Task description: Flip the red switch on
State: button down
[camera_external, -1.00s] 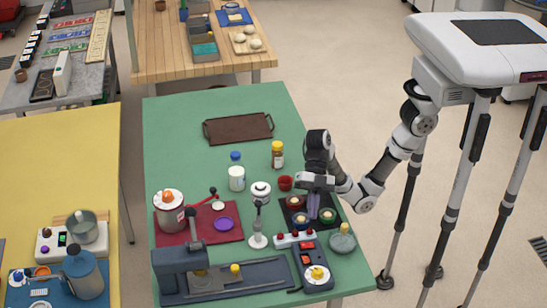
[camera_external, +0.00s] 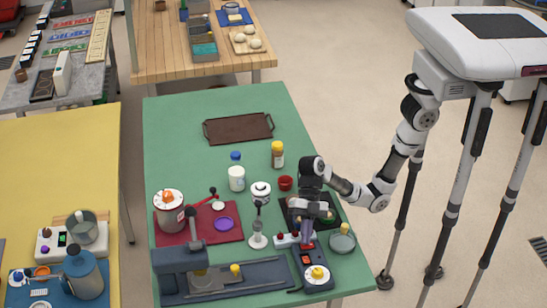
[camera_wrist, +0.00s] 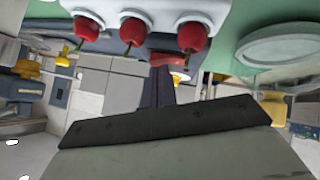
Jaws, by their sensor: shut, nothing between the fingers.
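My gripper (camera_external: 307,238) is shut and empty, pointing down at the panel's right end and the box's back end, hiding part of both. I cannot tell if it touches either. Its fingers (camera_wrist: 160,85) also show in the wrist view.
A dark tray with round pots (camera_external: 328,217) lies right behind my gripper. A glass dish (camera_external: 342,240) stands to the right, a silver stand (camera_external: 259,220) to the left. A grey press (camera_external: 180,268) fills the front left. The table around the brown tray (camera_external: 238,128) is clear.

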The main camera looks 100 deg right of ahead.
jog(key=shift+w+f, duration=0.15)
jog(key=shift+f, duration=0.05)
jog(key=shift+s+f, duration=0.1)
jog(key=shift+s, duration=0.75)
jog(key=r+p, duration=0.1)
jog(key=s+r+p, duration=0.1)
jog(key=r, duration=0.1)
jog(key=r+p, duration=0.2)
jog(key=shift+s, duration=0.25)
jog(key=v, duration=0.9)
jog(key=shift+d+f+b, duration=0.25)
jog(key=shift+d+b, duration=0.1)
jog(key=shift+d, duration=0.1)
jog(key=shift+s, duration=0.15)
